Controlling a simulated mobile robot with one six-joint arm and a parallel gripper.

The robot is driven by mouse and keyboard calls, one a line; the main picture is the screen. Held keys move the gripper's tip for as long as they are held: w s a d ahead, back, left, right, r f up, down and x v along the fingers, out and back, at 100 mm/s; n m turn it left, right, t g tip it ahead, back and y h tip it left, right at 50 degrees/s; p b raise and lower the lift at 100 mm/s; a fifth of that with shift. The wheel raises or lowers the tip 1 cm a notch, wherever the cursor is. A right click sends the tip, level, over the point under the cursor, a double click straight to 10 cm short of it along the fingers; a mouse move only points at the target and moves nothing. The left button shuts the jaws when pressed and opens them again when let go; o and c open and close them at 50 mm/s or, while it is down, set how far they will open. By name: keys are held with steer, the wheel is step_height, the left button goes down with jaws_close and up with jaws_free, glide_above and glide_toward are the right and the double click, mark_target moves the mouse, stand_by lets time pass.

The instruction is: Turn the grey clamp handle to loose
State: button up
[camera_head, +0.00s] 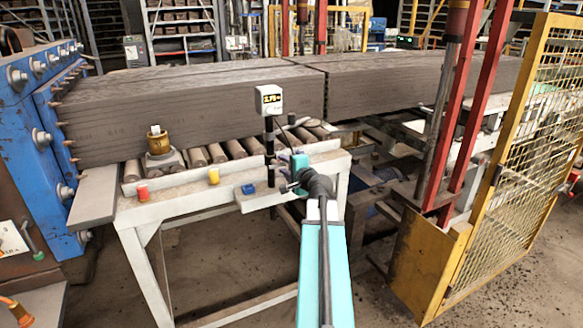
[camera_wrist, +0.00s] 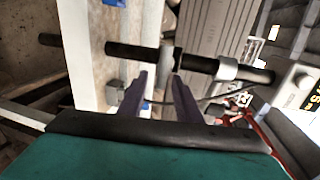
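A black post (camera_head: 269,140) rises from the white roller table and carries a white display box (camera_head: 268,100). In the wrist view the post (camera_wrist: 205,64) lies across the picture with a grey clamp piece (camera_wrist: 168,59) on it, which I take for the clamp handle. Whether it is set tight or loose I cannot tell. My gripper (camera_head: 285,182) is beside the lower part of the post. In the wrist view my gripper (camera_wrist: 160,84) has its two dark fingers apart, with the tips close to the grey piece. I cannot tell if they touch it.
A paler collar (camera_wrist: 228,69) sits farther along the post. Blue (camera_head: 248,189), yellow (camera_head: 214,175) and red (camera_head: 142,192) pieces sit on the table frame (camera_head: 185,205). A long clay block (camera_head: 190,115) lies behind. A yellow mesh guard (camera_head: 510,180) stands at right.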

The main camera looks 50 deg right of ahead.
steer(key=b+v, duration=0.8)
steer(key=shift+s+b, duration=0.25)
steer(key=shift+b, duration=0.05)
stand_by(0.6)
steer(key=b, duration=0.1)
steer(key=s+b, duration=0.1)
steer(key=b, duration=0.1)
steer(key=shift+a+r, duration=0.1)
steer(key=shift+a, duration=0.2)
steer(key=shift+b+v, duration=2.05)
steer(key=shift+b, duration=0.9)
